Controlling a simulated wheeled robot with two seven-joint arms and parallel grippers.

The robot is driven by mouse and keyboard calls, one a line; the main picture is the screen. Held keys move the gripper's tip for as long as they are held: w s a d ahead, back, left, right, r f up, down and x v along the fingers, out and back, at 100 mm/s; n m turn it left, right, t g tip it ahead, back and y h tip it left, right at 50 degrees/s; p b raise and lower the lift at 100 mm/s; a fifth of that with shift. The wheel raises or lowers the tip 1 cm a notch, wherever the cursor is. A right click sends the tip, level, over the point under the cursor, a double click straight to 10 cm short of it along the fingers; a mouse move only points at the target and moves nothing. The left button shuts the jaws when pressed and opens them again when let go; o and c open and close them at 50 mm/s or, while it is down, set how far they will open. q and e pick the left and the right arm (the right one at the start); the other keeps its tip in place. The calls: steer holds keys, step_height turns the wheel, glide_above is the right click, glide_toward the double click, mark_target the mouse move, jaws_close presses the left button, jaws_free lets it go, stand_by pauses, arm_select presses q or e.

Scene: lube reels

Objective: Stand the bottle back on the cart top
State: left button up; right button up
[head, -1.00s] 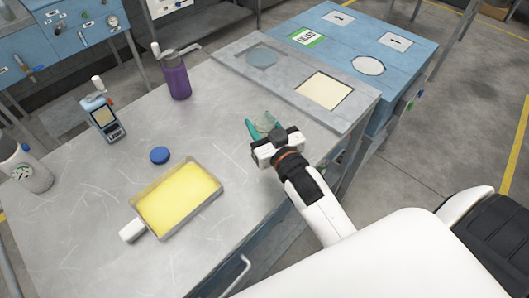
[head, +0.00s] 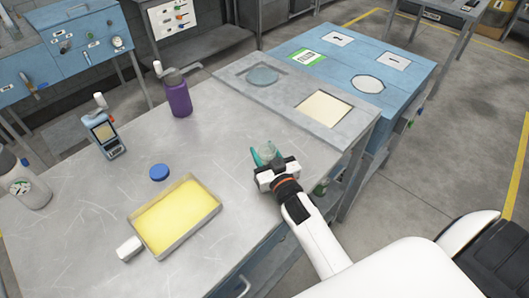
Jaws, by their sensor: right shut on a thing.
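My right gripper (head: 266,158) is over the right part of the grey metal top (head: 110,200). It is shut on a small, pale, see-through thing (head: 269,150), seemingly a bottle, mostly hidden by the teal fingers and the gripper body. I cannot tell whether it touches the top or is held just above it. My left gripper is not in view.
A raised plate (head: 345,118) with a round and a square recess lies at the right, beside a blue cabinet (head: 400,75). The middle is clear.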

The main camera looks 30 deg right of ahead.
steer(key=shift+f, duration=0.1)
steer(key=o, duration=1)
steer(key=shift+s, duration=0.15)
steer(key=s, duration=0.3)
steer(key=s+b, duration=0.1)
steer(key=s, duration=0.3)
steer(key=s+b, duration=0.1)
steer(key=s, duration=0.2)
steer(key=shift+s+a, duration=0.2)
steer(key=shift+a, duration=0.15)
steer(key=shift+s, duration=0.7)
